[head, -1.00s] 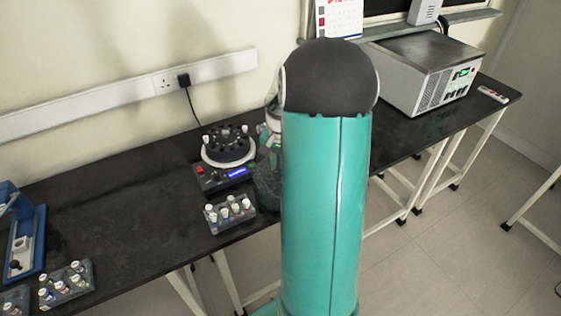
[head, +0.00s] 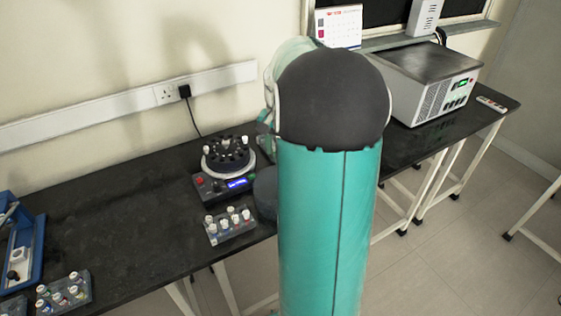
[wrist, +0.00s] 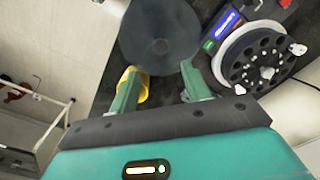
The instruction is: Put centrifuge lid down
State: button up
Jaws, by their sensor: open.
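The centrifuge lid, a dark round disc, appears in the wrist view (wrist: 160,35) just beyond my fingertips. In the head view the lid (head: 265,195) appears to rest on the bench right of the centrifuge, partly hidden by my arm. The centrifuge (head: 226,180) has its dark rotor uncovered inside a white ring, with a few white-capped tubes in it; it also shows in the wrist view (wrist: 250,60). My gripper (wrist: 159,72) is open, its two fingers spread near the lid's edge. My arm hides the gripper in the head view.
A rack of white-capped tubes (head: 230,226) stands in front of the centrifuge at the bench's front edge. Another rack (head: 64,292) and a blue-framed device (head: 25,250) are at the left. A grey box instrument (head: 425,85) stands at the right. The bench between is clear.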

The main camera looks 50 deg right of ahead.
jog(key=s+a+r+n+t+h, duration=0.1)
jog(key=a+r+n, duration=0.25)
jog(key=a, duration=0.55)
jog(key=a+r+n+t, duration=0.1)
jog(key=a+r+n, duration=0.1)
jog(key=a+r, duration=0.5)
jog(key=s+a+f+n+t, duration=0.1)
jog(key=s+a+n, duration=0.2)
jog(key=s+a, duration=0.2)
jog(key=s+a+n+t+y, duration=0.1)
jog(key=s+a+n, duration=0.3)
jog(key=a, duration=0.8)
jog(key=shift+s+a+f+t, duration=0.25)
jog(key=shift+s+f+t, duration=0.2)
jog(key=shift+t, duration=0.35)
